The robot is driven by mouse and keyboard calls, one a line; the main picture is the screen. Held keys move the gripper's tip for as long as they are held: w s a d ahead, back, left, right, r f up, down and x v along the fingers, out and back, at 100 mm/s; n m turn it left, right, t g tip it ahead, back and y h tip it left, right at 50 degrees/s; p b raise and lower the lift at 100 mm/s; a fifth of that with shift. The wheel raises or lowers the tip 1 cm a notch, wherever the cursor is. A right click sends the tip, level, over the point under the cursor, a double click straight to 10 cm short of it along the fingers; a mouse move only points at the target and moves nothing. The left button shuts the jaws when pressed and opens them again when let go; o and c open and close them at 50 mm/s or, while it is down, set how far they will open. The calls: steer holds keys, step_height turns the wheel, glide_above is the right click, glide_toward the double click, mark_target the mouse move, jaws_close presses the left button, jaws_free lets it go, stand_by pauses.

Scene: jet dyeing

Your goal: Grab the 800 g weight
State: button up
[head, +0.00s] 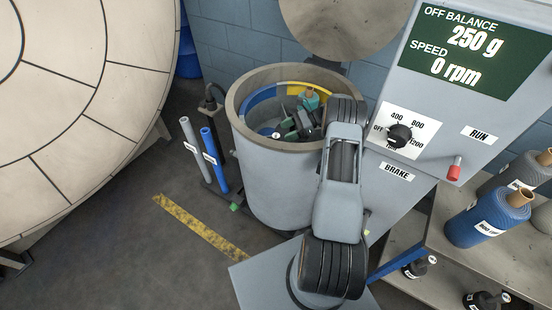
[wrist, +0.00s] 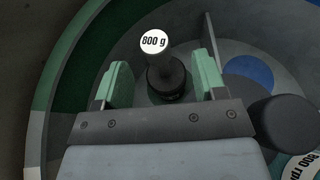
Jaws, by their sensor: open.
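The 800 g weight (wrist: 166,78) is a dark, round-based piece with a grey stem and a white top labelled "800 g". In the wrist view it stands inside a round grey tub (head: 285,195). My gripper (wrist: 161,80) is open, with one green-padded finger on each side of the weight. A gap shows between the weight and each finger. In the head view my gripper (head: 301,112) reaches down inside the tub, and I cannot clearly make out the weight there.
The tub's rim (head: 240,112) surrounds my gripper. A dark round part (wrist: 288,122) lies close right of it, by a blue disc (wrist: 248,70). The control panel (head: 470,60) reads "250 g" off balance and "0 rpm". A blue roll (head: 483,222) stands on a shelf at right.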

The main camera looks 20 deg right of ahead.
mark_target(277, 135)
steer(key=x, duration=0.2)
steer(key=p+x, duration=0.1)
steer(key=x, duration=0.3)
steer(key=shift+s+a+r, duration=0.2)
steer(key=shift+s+r, duration=0.05)
steer(key=shift+w+a+f, duration=0.1)
steer(key=shift+a+f, duration=0.15)
steer(key=shift+a, duration=0.1)
steer(key=shift+c, duration=0.3)
jaws_close()
steer(key=shift+r, duration=0.1)
